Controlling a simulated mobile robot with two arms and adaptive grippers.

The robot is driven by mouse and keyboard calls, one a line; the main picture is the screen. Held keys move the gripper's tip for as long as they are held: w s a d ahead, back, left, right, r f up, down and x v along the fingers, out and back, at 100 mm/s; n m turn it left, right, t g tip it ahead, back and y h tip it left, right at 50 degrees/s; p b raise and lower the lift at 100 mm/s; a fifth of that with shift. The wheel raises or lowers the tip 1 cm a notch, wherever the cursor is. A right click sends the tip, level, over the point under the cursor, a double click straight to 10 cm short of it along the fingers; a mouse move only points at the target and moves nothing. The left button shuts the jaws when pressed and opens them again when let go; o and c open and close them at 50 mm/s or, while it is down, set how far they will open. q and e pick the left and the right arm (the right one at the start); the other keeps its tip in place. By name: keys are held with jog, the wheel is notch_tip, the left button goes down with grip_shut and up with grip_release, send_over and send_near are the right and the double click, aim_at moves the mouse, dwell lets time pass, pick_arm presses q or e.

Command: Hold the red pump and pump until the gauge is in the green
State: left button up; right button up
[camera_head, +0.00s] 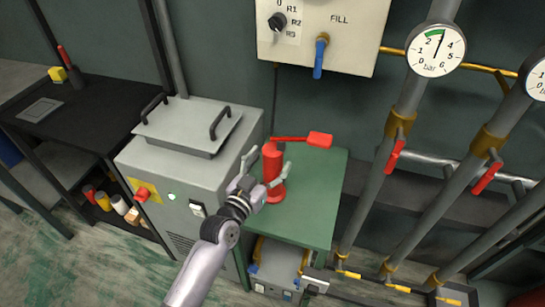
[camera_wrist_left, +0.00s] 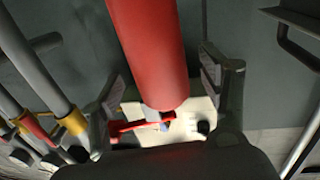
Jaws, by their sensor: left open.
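The red pump (camera_head: 273,165) stands on the green-topped bench (camera_head: 315,200). Its red handle (camera_head: 319,140) sticks out to the right near the top. My left gripper (camera_head: 268,172) is open, with its fingers on either side of the pump body. In the left wrist view the red pump body (camera_wrist_left: 150,45) lies between the two spread fingers of my left gripper (camera_wrist_left: 163,85), with gaps beside it. A round gauge (camera_head: 435,48) has a green band at its top; its needle points up, near the band's right end.
A grey machine (camera_head: 180,165) with a lid and handles stands left of the bench. A FILL panel (camera_head: 325,35) with a blue lever (camera_head: 319,58) hangs above. Pipes with red levers (camera_head: 395,155) run at the right. A second gauge (camera_head: 538,80) is cut by the edge.

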pick_arm(q)
jog(key=shift+x, duration=1.1)
jog(key=shift+c, duration=0.4)
grip_shut()
